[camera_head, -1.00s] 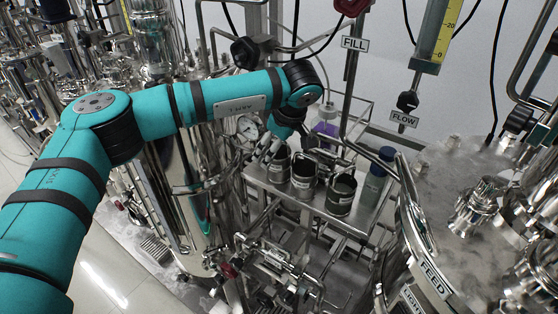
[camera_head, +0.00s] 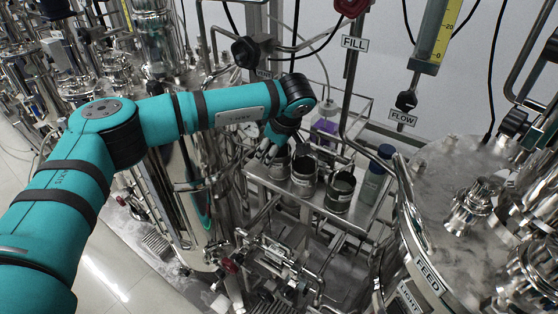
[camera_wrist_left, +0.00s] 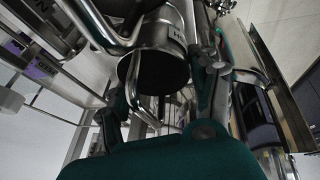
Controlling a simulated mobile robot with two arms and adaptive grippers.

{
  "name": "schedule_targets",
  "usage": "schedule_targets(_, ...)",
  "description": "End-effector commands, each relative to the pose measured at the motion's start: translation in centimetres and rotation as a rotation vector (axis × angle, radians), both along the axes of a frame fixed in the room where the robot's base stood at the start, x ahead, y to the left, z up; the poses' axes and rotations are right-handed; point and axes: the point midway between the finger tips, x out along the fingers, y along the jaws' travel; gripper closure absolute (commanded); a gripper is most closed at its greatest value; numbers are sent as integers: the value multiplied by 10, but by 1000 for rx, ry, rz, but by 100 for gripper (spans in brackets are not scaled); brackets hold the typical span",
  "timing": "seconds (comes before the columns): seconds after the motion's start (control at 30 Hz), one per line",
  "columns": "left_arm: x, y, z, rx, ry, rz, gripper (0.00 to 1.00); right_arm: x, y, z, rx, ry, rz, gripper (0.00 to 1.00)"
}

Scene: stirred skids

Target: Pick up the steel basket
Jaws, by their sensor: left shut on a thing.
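Several small steel containers with dark open tops stand in a row on a steel shelf (camera_head: 318,208) in the head view. These are the left container (camera_head: 282,170), the middle one (camera_head: 304,176) and the right one (camera_head: 340,192). I take one of these as the steel basket, but cannot tell which by its look. My left gripper (camera_head: 267,152) reaches down at the left container, partly behind my wrist. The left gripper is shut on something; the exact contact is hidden. My right gripper is out of view.
A blue-grey bottle (camera_head: 374,180) stands right of the containers, and a purple-filled bottle (camera_head: 325,130) behind them. Bent pipes and a large steel vessel (camera_head: 455,175) crowd the right. Another steel vessel (camera_head: 178,195) stands under my left arm.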

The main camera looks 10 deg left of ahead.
Motion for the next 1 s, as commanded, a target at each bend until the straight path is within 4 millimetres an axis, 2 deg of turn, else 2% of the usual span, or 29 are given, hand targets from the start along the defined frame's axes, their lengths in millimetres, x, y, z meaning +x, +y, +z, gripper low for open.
schedule_targets(0.03,0,0,-1,-1,0,0,79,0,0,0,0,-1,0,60)
schedule_targets(0.13,0,0,-1,-1,1,0,92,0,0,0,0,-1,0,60)
schedule_targets(0.17,0,0,-1,-1,1,0,94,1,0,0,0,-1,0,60)
schedule_targets(0.6,0,0,0,0,1,0,95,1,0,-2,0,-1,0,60)
schedule_targets(0.77,1,0,12,-1,-3,0,98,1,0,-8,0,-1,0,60)
schedule_targets(0.9,1,0,33,-1,-5,0,98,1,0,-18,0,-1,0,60)
schedule_targets(1.0,-15,1,32,-1,1,-3,98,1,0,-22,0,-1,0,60)
